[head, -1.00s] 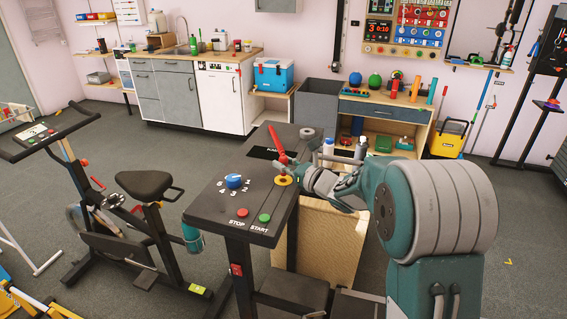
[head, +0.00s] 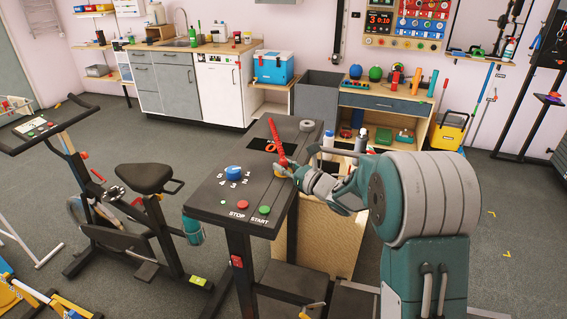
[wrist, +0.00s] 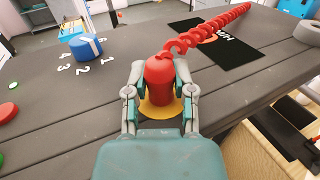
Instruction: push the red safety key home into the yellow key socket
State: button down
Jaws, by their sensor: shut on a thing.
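The red safety key (wrist: 159,82) is a red cylinder with a coiled red cord (wrist: 212,30) running from its top to the back right. My gripper (wrist: 158,98) is shut on the key, one finger on each side. The yellow key socket (wrist: 158,110) shows as a yellow disc on the dark console, directly under and around the key's lower end in the wrist view. The key looks upright. Its lower end is hidden, so I cannot tell how deep it sits. In the head view my gripper (head: 285,168) covers most of the socket.
The dark console top (head: 215,195) carries a blue dial (head: 233,173), a red STOP button (head: 238,209) and a green START button (head: 264,210). A grey roll (head: 307,125) lies at its back. An exercise bike (head: 145,180) stands to the left.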

jog(key=shift+f, duration=0.2)
jog(key=shift+c, duration=1.9)
grip_release()
jog(key=v, duration=1.2)
jog(key=shift+w+r, duration=0.1)
